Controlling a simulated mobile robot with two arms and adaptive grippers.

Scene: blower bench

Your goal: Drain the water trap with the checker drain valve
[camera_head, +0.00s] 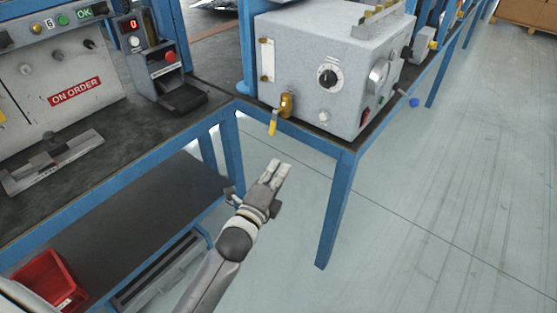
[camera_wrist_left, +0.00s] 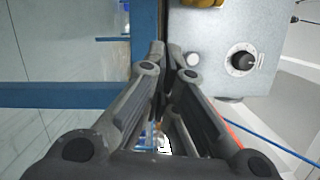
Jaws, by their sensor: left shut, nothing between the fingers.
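The checker (camera_head: 325,60) is a grey speckled box at the bench corner, with a black dial on its front; it also shows in the left wrist view (camera_wrist_left: 215,55). The brass drain valve (camera_head: 287,106) sits low at its left front corner, with a yellow handle (camera_head: 273,123) hanging down. Part of the brass (camera_wrist_left: 203,3) shows at the top edge of the left wrist view. My left gripper (camera_head: 281,167) is shut and empty, below and apart from the valve. My right gripper is out of view.
The blue bench frame (camera_head: 335,205) has a leg right of my gripper. A panel with an "ON ORDER" label (camera_head: 75,92) and a small control box (camera_head: 150,55) stand at left. A red bin (camera_head: 45,280) is at lower left. Floor at right is clear.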

